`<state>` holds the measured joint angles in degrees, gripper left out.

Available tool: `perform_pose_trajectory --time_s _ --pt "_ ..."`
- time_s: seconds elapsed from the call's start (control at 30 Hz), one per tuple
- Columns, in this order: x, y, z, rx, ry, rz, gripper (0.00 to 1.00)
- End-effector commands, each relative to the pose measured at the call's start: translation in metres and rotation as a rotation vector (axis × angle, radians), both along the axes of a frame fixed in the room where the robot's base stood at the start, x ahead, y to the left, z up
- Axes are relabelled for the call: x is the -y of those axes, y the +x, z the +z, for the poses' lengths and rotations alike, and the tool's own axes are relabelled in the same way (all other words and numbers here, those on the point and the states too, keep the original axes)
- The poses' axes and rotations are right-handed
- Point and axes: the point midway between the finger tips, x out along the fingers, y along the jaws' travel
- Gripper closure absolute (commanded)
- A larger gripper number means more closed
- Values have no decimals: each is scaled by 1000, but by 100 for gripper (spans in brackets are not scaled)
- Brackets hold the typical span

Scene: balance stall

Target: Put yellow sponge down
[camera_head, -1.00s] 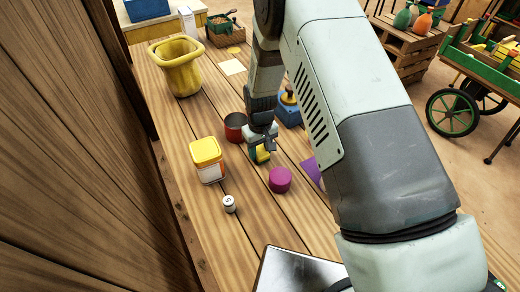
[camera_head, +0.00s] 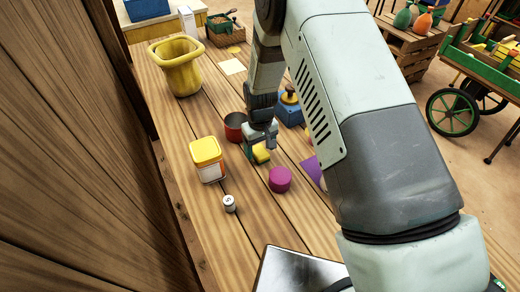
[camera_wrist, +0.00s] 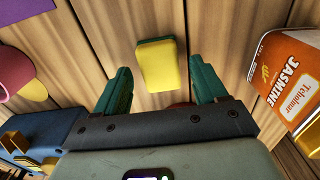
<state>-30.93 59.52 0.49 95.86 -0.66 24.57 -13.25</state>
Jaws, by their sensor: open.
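The yellow sponge (camera_wrist: 157,66), with a green layer along its edge, lies on the wooden table in the wrist view. In the head view the sponge (camera_head: 261,153) shows just below my gripper (camera_head: 264,139), partly hidden by it. In the wrist view my gripper (camera_wrist: 161,93) is open, its two green fingers apart on either side of the sponge's near end. A gap shows between the sponge and each finger, so it is not held.
A yellow-lidded tin (camera_head: 207,160), a red pot (camera_head: 235,127), a magenta cylinder (camera_head: 280,179), a blue box (camera_head: 290,112) and a small weight (camera_head: 229,203) stand around. A yellow vase (camera_head: 180,68) is farther back. Bare planks lie left of the vase's front.

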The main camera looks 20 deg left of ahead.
Motion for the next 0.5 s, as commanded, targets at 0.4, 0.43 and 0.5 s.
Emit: perform_pose_trajectory --time_s 0.4,0.43,0.5 --pt "0 0 86 3 1 0 28" --pt "0 0 91 2 2 0 28" --pt "0 0 99 1 1 0 28"
